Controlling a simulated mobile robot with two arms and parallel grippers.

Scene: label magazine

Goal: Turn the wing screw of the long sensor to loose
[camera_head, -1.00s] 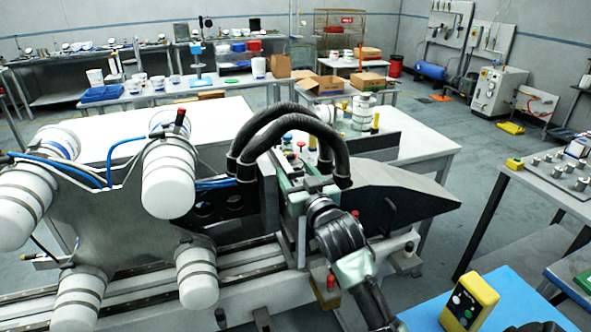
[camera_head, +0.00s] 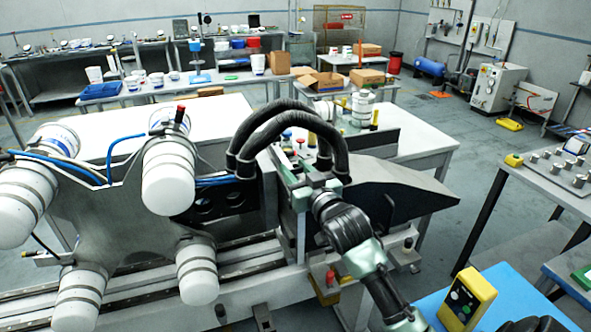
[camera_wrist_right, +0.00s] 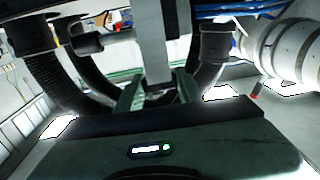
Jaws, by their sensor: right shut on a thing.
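My right gripper (camera_head: 298,182) reaches in from the lower right to the middle of the machine, below the black hoses. Its green fingers also show in the wrist view (camera_wrist_right: 160,90), on both sides of the lower end of a grey upright bar (camera_wrist_right: 151,42). It is shut on a small part there, which fits the wing screw, but the fingers and gripper body hide it. I cannot make out the long sensor or the angle of the screw's wings. My left gripper is not in view.
Thick black hoses (camera_head: 268,122) arch close over the gripper. White rollers (camera_head: 168,178) stand left on the machine plate, and a dark sloping guide (camera_head: 400,196) lies right. A yellow box (camera_head: 467,301) sits on the blue-topped table at lower right.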

